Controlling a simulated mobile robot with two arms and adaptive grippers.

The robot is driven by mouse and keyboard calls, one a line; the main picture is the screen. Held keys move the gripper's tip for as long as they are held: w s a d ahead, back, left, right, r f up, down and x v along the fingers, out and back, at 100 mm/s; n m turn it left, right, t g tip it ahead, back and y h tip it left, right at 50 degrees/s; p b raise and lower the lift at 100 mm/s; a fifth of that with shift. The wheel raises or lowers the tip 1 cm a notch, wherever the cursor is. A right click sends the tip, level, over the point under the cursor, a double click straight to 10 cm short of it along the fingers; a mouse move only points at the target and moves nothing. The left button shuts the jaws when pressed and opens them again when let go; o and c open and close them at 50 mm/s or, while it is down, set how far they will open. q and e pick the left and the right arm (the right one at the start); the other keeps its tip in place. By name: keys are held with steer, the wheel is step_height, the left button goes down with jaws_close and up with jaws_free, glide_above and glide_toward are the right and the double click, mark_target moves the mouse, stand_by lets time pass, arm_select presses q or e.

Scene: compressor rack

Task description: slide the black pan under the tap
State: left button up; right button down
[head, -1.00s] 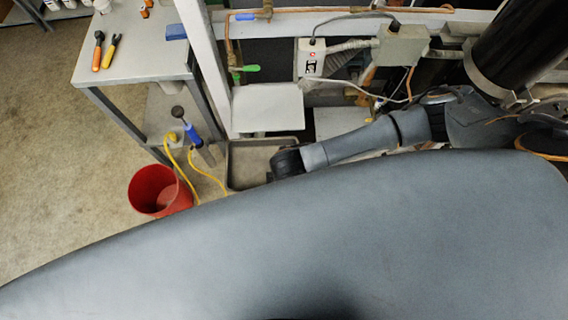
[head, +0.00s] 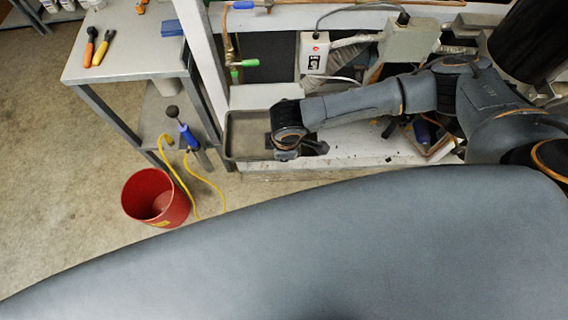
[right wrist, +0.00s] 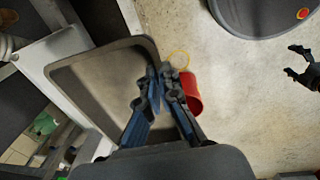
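The pan (head: 232,142), a shallow rectangular tray with a dark rim and greyish inside, lies low at the rack's left front. The right wrist view shows most of it (right wrist: 95,85). The tap (head: 230,50), a brass pipe with green parts, stands above and behind the pan in the head view. My right gripper (right wrist: 158,73) is shut on the pan's rim, one finger inside and one outside; the head view hides this grip. My left gripper (right wrist: 291,61) shows only at the right wrist view's right edge, fingers apart and empty.
A red bucket (head: 143,205) stands on the floor left of the pan, with a yellow hose (head: 205,182) and a blue-handled pump (head: 188,134) between. A white post (head: 205,65) and the rack's pale base (head: 370,150) border the pan. Open floor lies left.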

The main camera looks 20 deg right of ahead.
steer(key=w+b, duration=0.2)
steer(key=w, duration=0.1)
steer(key=w+d+b, duration=0.1)
steer(key=shift+w+d+f, duration=0.1)
steer(key=shift+w+f, duration=0.05)
steer(key=shift+f, duration=0.2)
steer(key=w+b, duration=0.2)
steer(key=w+d+b, duration=0.1)
steer(key=w+b, duration=0.1)
steer(key=w, duration=0.1)
steer(key=w+d+b, duration=0.1)
steer(key=w+b, duration=0.1)
steer(key=w, duration=0.1)
steer(key=shift+d+f, duration=0.1)
steer(key=shift+d, duration=0.05)
steer(key=shift+f, duration=0.4)
steer(key=c, duration=1.4)
jaws_free()
steer(key=shift+c, duration=0.2)
steer(key=shift+s+f, duration=0.1)
